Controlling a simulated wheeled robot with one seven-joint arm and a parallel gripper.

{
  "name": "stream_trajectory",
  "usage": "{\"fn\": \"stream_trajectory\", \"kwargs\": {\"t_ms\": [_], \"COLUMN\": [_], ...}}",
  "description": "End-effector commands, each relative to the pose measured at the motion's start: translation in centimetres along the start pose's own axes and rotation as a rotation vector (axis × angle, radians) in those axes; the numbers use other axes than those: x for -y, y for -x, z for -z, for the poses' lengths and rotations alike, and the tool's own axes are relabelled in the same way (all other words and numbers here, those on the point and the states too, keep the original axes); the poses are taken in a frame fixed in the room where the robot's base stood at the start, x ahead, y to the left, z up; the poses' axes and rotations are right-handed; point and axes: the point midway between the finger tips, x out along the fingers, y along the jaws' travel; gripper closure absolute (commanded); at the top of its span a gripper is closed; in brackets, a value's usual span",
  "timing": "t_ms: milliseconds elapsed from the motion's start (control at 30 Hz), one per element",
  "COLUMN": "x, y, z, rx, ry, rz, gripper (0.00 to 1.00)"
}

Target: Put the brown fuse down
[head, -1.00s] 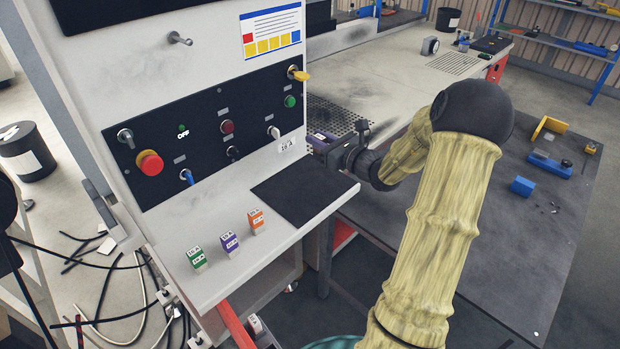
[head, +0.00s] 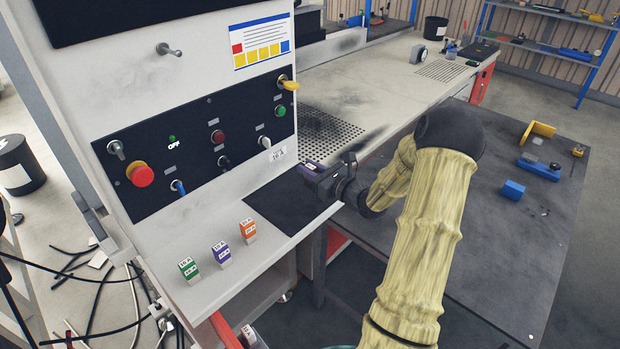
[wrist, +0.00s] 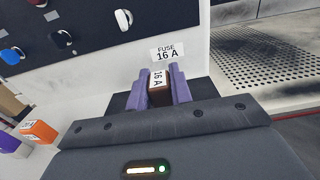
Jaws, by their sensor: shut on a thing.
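The brown fuse (wrist: 158,92) stands between the two purple fingertips of my gripper (wrist: 162,84) in the wrist view. Its pale top face reads 16 A. My gripper (head: 311,168) is shut on it, over or beside the back right part of the black mat (head: 277,210) on the console ledge. The fuse is not clearly visible in the head view. I cannot tell whether its bottom touches the mat. A label reading FUSE 16 A (wrist: 167,53) is on the panel just behind the fuse.
A green fuse (head: 189,270), a purple fuse (head: 221,254) and an orange fuse (head: 248,231) stand in a row on the ledge, left of the mat. The control panel (head: 190,150) with knobs and a red button rises behind. A perforated plate (head: 330,130) lies right of it.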

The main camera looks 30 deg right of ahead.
Motion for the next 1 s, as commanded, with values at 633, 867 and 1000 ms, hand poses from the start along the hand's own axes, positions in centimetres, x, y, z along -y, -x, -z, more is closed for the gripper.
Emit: {"fn": "stream_trajectory", "kwargs": {"t_ms": [633,867,1000], "x": [0.0,0.0,0.0], "y": [-0.1,-0.1,-0.1], "z": [3.7,3.7,3.7], "rx": [0.000,0.000,0.000], "ry": [-0.001,-0.001,-0.001], "rz": [0.000,0.000,0.000], "gripper": [1.00,0.57,0.57]}}
